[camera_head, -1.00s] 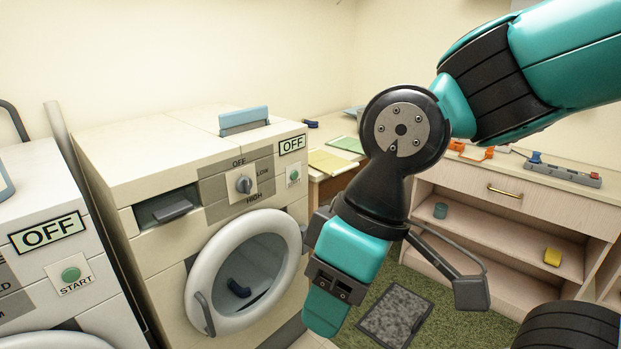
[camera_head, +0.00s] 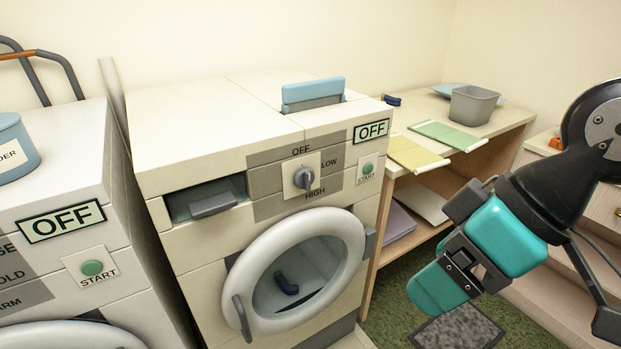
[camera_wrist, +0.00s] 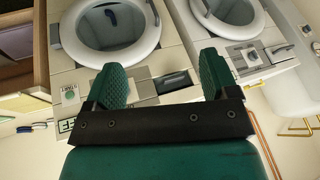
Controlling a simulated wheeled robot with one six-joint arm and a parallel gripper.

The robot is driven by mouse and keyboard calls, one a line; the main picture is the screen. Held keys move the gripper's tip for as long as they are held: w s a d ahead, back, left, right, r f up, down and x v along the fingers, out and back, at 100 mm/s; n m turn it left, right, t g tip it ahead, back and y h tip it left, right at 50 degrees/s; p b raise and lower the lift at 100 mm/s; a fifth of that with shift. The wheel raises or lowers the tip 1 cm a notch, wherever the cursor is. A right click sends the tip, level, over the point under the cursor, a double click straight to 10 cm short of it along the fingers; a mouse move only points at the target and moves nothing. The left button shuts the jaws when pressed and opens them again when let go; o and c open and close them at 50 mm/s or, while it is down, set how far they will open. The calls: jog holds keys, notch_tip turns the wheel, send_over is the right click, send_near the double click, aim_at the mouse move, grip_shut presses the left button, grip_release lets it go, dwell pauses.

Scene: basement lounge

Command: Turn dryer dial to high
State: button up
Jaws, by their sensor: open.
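The dryer (camera_head: 215,125) is the cream machine in the middle of the head view. Its grey dial (camera_head: 305,178) sits on a grey panel marked OFF above, LOW at right and HIGH below. The knob's ridge looks roughly upright; I cannot tell exactly where it points. The dryer's display (camera_head: 371,131) reads OFF. My gripper (camera_head: 432,288) is to the right of the round door, below and right of the dial, apart from it. In the wrist view my gripper (camera_wrist: 160,78) is open with nothing between its fingers, and the dial seems hidden behind the left finger.
The dryer's green START button (camera_head: 368,168) is right of the dial. A washer (camera_head: 65,180) with an OFF display stands at left. A table (camera_head: 505,122) with coloured folders and a grey bin (camera_head: 473,105) is at right. A grey mat (camera_head: 458,330) lies on the floor.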

jog(key=w+a+f+n+t+y+b, duration=0.4)
jog(key=w+a+f+n+t+b, duration=0.15)
jog(key=w+f+n+b, duration=0.35)
jog(key=n+t+b, duration=0.6)
jog(key=t, duration=0.3)
send_near(309, 183)
jog(key=shift+g+y, duration=0.25)
jog(key=shift+y, duration=0.05)
jog(key=p+x, duration=0.9)
jog(key=p, duration=0.4)
jog(key=shift+w+d+r, duration=0.1)
jog(key=shift+w+r, duration=0.1)
jog(key=shift+w+a+f, duration=0.15)
jog(key=shift+w+a, duration=0.15)
jog(key=shift+w, duration=0.25)
jog(key=c, duration=0.9)
